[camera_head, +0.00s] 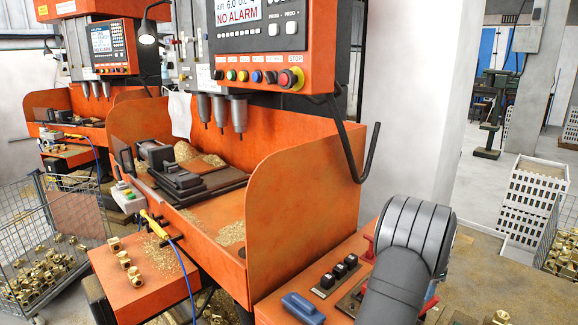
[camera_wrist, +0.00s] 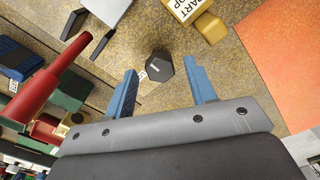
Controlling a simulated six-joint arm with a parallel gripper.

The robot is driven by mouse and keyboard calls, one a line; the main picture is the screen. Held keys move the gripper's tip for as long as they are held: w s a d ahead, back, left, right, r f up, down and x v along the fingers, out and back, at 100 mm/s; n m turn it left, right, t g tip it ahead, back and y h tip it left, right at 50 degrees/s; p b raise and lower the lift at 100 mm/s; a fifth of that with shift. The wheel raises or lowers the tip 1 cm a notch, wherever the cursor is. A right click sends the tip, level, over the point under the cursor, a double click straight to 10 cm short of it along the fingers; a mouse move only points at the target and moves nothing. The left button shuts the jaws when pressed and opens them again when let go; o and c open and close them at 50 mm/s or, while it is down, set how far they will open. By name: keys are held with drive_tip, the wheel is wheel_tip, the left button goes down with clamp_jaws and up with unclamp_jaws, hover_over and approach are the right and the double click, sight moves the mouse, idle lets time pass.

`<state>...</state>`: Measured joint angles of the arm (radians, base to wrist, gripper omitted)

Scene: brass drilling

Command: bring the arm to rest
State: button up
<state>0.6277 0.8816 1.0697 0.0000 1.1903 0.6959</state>
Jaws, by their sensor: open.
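In the wrist view my gripper (camera_wrist: 160,88) is open. Its two blue fingers stand apart with nothing between them. A dark hexagonal piece (camera_wrist: 159,66) lies beyond the fingertips on the speckled brown surface, apart from them. In the head view my arm's grey links rise at the lower right over the orange bench (camera_head: 368,243); the gripper itself is hidden there.
The orange drilling machine (camera_head: 300,190) with its side wall stands left of my arm. Wire crates hold brass parts (camera_head: 35,275).

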wheel_tip(320, 180, up, 16)
wheel_tip(320, 180, down, 17)
drive_tip(key=n, duration=0.4)
drive_tip(key=shift+r, duration=0.1)
drive_tip(key=n, duration=0.4)
drive_tip(key=shift+n, duration=0.4)
drive_tip(key=n, duration=0.4)
drive_tip(key=shift+s+n, duration=0.1)
drive_tip(key=shift+n, duration=0.2)
drive_tip(key=n, duration=0.4)
